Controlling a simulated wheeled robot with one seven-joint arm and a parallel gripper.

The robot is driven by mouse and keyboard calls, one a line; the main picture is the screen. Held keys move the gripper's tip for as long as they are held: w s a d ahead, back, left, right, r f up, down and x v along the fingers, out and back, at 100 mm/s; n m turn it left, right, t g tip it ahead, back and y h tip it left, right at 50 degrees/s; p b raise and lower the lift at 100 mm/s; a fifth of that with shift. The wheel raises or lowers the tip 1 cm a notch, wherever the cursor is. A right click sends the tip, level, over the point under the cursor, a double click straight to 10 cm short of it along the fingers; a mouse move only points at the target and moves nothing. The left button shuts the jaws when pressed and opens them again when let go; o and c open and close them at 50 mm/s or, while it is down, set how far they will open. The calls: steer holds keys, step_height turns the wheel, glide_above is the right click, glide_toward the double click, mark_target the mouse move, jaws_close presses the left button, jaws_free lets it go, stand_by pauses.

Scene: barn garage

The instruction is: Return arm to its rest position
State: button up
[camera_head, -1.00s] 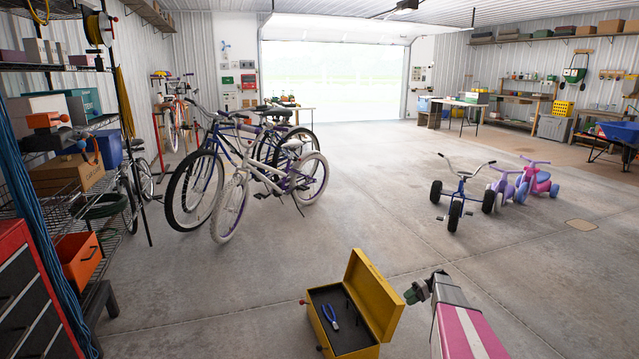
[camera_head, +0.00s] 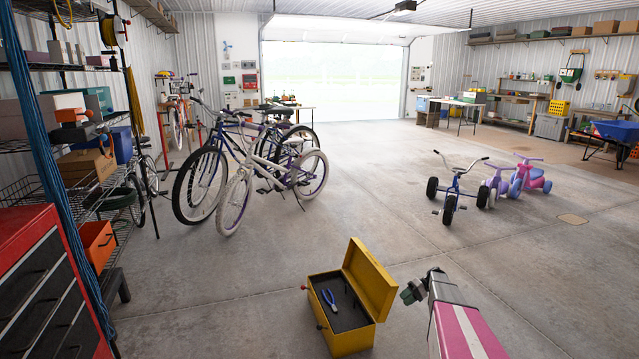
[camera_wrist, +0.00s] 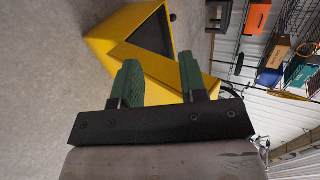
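My gripper (camera_head: 412,291) is at the lower right of the head view, at the end of my pink and white arm, just right of the yellow toolbox. In the wrist view its two green fingers (camera_wrist: 160,80) stand apart with nothing between them. The yellow toolbox (camera_head: 345,341) is open on the floor, its lid raised on the right side. Blue-handled pliers (camera_head: 329,299) lie inside it. The toolbox (camera_wrist: 105,45) also shows beyond the fingers in the wrist view. The gripper looks apart from it.
A red tool chest (camera_head: 30,225) and a wire shelf with an orange bin (camera_head: 98,243) stand at the left. Bicycles (camera_head: 237,200) are ahead. A blue tricycle (camera_head: 455,190) and a pink ride-on toy (camera_head: 524,178) stand at the right. The concrete floor between is clear.

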steer(key=s+a+r+m+t+h, duration=0.1)
steer(key=s+a+r+h, duration=0.3)
steer(key=s+a+r, duration=0.3)
steer(key=s+a+r+m+t+h, duration=0.1)
steer(key=s+a+r+h, duration=0.3)
steer(key=s, duration=1)
steer(key=s+a+r+m+t+h, duration=0.1)
steer(key=s+a+r+t+h, duration=0.1)
steer(key=s+a+r, duration=0.7)
step_height(320, 180, up, 4)
steer(key=shift+s+a+f+h, duration=0.2)
steer(key=shift+s+a+h, duration=0.2)
steer(key=shift+s+h, duration=0.6)
